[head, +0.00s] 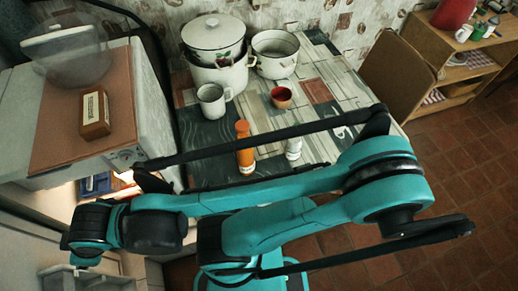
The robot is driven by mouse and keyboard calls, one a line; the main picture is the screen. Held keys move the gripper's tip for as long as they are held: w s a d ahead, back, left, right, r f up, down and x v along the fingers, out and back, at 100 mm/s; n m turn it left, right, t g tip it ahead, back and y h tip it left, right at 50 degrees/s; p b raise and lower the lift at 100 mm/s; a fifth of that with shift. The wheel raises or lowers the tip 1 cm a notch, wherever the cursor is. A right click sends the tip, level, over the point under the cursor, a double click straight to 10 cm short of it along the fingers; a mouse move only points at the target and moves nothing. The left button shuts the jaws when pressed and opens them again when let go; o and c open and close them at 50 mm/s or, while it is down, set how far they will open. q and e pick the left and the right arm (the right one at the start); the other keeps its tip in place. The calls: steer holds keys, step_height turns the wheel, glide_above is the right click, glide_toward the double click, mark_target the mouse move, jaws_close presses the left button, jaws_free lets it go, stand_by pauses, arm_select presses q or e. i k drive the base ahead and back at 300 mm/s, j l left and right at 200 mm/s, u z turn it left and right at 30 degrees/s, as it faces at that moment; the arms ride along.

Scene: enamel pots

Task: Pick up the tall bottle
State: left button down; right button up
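An orange bottle (244,147) with a pale band near its base stands upright on the table (212,133). It looks like the tallest bottle there, and its foot is close to my arm in the picture. A shorter white bottle or shaker (293,148) stands to its right, partly behind my arm. My teal and black arm links cross the front of the view and hide the near part of the table. I cannot make out fingertips of either gripper, and nothing is seen held.
A white mug (213,100), a red cup (281,97), a lidded enamel pot (214,42) and an open pot (275,53) stand behind the bottles. A white cabinet with a brown top (60,125) is left. A wooden shelf (450,60) is at the right, with open floor before it.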

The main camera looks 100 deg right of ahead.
mark_target(245, 160)
steer(key=j+z, duration=0.1)
steer(key=z, duration=2.95)
